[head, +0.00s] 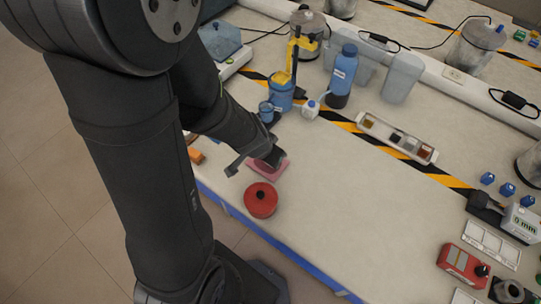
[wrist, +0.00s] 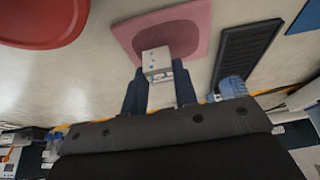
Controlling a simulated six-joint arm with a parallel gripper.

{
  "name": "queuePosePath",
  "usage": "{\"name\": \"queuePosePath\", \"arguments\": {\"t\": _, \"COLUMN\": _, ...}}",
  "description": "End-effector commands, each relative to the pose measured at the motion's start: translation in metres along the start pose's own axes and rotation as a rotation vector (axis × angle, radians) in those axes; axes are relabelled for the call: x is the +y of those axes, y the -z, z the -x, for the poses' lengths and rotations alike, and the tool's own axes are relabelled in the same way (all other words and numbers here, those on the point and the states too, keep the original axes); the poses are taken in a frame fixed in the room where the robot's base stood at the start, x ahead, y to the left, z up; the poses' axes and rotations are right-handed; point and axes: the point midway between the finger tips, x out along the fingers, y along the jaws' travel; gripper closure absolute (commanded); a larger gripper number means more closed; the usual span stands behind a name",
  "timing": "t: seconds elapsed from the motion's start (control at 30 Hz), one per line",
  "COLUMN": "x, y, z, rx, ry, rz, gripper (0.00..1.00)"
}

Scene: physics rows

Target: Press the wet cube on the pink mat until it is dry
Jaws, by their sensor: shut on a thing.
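The pink mat (head: 254,168) lies on the bench near its front edge, below my gripper (head: 266,160). In the wrist view the mat (wrist: 201,18) has a pale pink border and a darker middle. A small light grey cube (wrist: 156,54) sits between the two dark fingers of my gripper (wrist: 159,78), which is shut on it. The cube overlaps the mat's near part in this view; I cannot tell whether it touches the mat. The cube is hidden behind my gripper in the head view. Whether its surface is wet does not show.
A red round lidded pot (head: 260,203) stands close in front of the mat. A dark ribbed pad (wrist: 245,48) lies beside the mat in the wrist view. Blue containers (head: 281,95) and a bottle (head: 342,75) stand behind.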

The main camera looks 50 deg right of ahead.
Motion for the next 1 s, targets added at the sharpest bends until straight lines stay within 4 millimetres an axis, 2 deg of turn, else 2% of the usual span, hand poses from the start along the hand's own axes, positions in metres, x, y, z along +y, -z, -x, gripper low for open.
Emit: {"name": "queuePosePath", "arguments": {"t": 1.0, "x": 0.0003, "y": -0.0034, "z": -0.009, "rx": 0.001, "ry": -0.002, "rz": 0.0, "gripper": 0.94}}
